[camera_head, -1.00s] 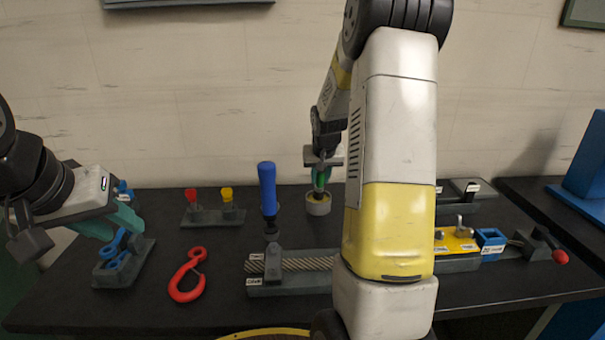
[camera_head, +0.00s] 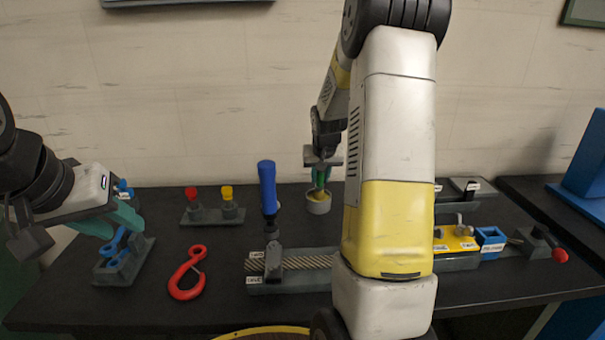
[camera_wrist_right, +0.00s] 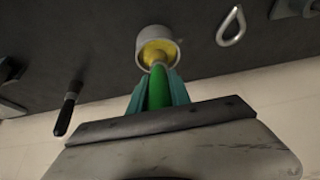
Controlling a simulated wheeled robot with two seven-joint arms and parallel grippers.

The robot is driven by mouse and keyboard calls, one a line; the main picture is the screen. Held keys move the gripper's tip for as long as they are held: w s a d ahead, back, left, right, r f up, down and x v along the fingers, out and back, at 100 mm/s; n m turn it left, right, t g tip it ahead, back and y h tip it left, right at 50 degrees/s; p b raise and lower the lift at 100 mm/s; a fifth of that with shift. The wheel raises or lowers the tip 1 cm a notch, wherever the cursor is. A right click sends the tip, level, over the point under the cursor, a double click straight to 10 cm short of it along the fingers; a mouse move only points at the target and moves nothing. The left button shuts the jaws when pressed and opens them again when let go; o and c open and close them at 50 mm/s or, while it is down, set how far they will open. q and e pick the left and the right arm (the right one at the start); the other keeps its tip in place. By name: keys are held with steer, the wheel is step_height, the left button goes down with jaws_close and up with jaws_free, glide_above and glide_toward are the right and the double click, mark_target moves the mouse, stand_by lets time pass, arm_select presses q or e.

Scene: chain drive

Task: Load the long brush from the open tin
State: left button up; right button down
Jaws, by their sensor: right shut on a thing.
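The open tin (camera_head: 318,206) is a small grey round pot with yellow contents, standing at the back middle of the bench. It also shows in the right wrist view (camera_wrist_right: 143,57). The long brush has a green handle (camera_wrist_right: 158,88). My right gripper (camera_head: 319,176) is shut on this handle, with teal fingers on both sides of it. The brush points down into the tin, and its lower end is over or in the yellow; how deep I cannot tell. My left gripper (camera_head: 122,216) is at the far left, near blue-handled pieces on a grey stand, its jaw gap unclear.
A blue-handled tool (camera_head: 268,187) stands left of the tin. Red and yellow knobs (camera_head: 228,193) sit on a grey block. A red hook (camera_head: 187,275) lies in front. My right arm hides the bench's middle.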

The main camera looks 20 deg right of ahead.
steer(key=shift+r, duration=3.5)
